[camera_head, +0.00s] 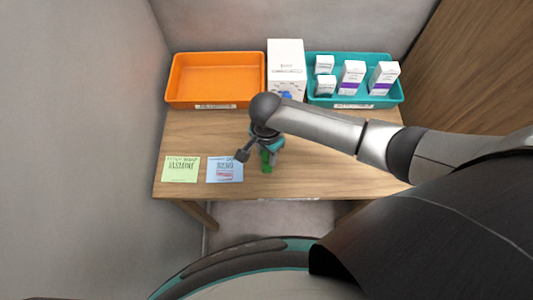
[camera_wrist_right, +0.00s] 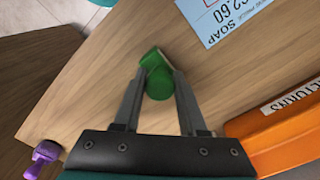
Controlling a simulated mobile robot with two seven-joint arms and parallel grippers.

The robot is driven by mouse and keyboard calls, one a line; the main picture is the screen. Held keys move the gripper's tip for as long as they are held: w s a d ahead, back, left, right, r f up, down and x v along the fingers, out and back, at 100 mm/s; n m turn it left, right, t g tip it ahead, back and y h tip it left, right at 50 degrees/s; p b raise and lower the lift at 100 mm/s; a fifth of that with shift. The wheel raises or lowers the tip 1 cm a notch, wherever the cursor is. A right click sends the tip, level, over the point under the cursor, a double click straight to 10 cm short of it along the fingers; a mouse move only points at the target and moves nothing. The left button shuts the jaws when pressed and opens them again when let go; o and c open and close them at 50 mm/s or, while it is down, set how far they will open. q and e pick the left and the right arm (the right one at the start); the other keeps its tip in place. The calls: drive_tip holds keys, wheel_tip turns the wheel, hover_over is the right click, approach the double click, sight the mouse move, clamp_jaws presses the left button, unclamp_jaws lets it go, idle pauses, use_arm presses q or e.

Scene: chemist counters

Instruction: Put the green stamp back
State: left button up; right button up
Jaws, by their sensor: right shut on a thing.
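The green stamp (camera_head: 266,160) is between the fingers of my right gripper (camera_head: 265,151), over the front middle of the wooden table, just right of the blue card. In the right wrist view, my right gripper (camera_wrist_right: 160,92) is shut on the green stamp (camera_wrist_right: 159,84), with its round knob toward the camera. I cannot tell if the stamp touches the table. The blue card (camera_head: 224,172) bears a reddish mark; part of it, with the word SOAP, also shows in the wrist view (camera_wrist_right: 238,14). My left gripper is not in view.
A green card (camera_head: 181,175) lies at the table's front left. An orange tray (camera_head: 215,103) is at the back left, a teal tray (camera_head: 397,99) with several small boxes at the back right, a white box (camera_head: 286,58) between. A purple object (camera_wrist_right: 43,157) shows in the wrist view.

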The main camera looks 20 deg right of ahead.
sight(266, 154)
drive_tip(key=shift+f, duration=0.15)
drive_tip(key=o, duration=1.1)
drive_tip(key=shift+c, duration=0.2)
wheel_tip(266, 154, up, 12)
drive_tip(key=p, duration=0.2)
drive_tip(key=shift+p, duration=0.35)
